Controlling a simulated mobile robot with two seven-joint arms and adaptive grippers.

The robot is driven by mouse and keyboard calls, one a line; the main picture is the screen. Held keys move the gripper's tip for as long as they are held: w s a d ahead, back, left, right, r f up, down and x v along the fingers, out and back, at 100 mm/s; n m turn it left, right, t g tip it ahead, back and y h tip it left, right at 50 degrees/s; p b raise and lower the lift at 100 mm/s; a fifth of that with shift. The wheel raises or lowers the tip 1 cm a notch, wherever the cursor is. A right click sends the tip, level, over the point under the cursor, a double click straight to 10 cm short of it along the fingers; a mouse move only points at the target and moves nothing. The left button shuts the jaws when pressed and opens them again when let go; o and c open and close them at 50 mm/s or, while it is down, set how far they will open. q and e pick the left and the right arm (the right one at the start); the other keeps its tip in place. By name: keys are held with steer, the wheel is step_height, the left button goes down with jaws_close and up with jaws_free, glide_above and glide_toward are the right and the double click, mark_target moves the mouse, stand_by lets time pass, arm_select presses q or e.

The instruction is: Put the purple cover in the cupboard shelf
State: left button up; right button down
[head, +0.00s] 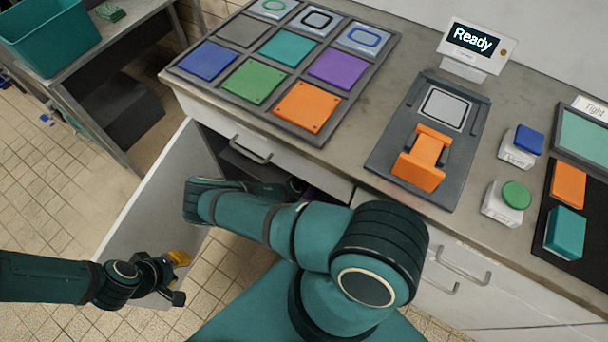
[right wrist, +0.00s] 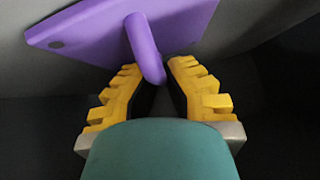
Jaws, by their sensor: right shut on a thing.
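The purple cover (right wrist: 120,35) is a flat plate with a rod-like handle, seen in the right wrist view. My right gripper (right wrist: 165,85) is shut on its handle between yellow fingers. In the head view my right arm reaches under the counter into the dark cupboard opening, so the gripper is hidden there. The white cupboard door (head: 150,205) stands open on the left. My left gripper (head: 172,275) is by the door's lower part; I cannot tell whether it is open. The shelf itself is not clear; grey and dark surfaces surround the cover.
On the counter (head: 375,75) are a tray of coloured square plates (head: 250,83), a dark stand with an orange part (head: 422,158), a "Ready" display (head: 472,40), and blue and green buttons. A teal bin (head: 50,40) is at upper left. Tiled floor shows left of the door.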

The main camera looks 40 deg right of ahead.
steer(key=c, duration=1.1)
jaws_free()
steer(key=shift+f, duration=0.1)
steer(key=shift+c, duration=0.2)
steer(key=s+a+r+n+g+y+p, duration=0.25)
steer(key=s+a+r, duration=0.3)
steer(key=a, duration=0.45)
steer(key=s+a+r+n+g+y+p, duration=0.1)
steer(key=s+a+r+n+g+y, duration=0.1)
steer(key=s+a+r+y, duration=0.45)
steer(key=w+a+r+n+t+y, duration=0.1)
steer(key=w+a+r+n+y, duration=0.2)
steer(key=a+r+n, duration=0.6)
steer(key=a+r, duration=0.3)
steer(key=r, duration=0.4)
steer(key=shift+w+n+t, duration=0.2)
steer(key=shift+n+t, duration=0.15)
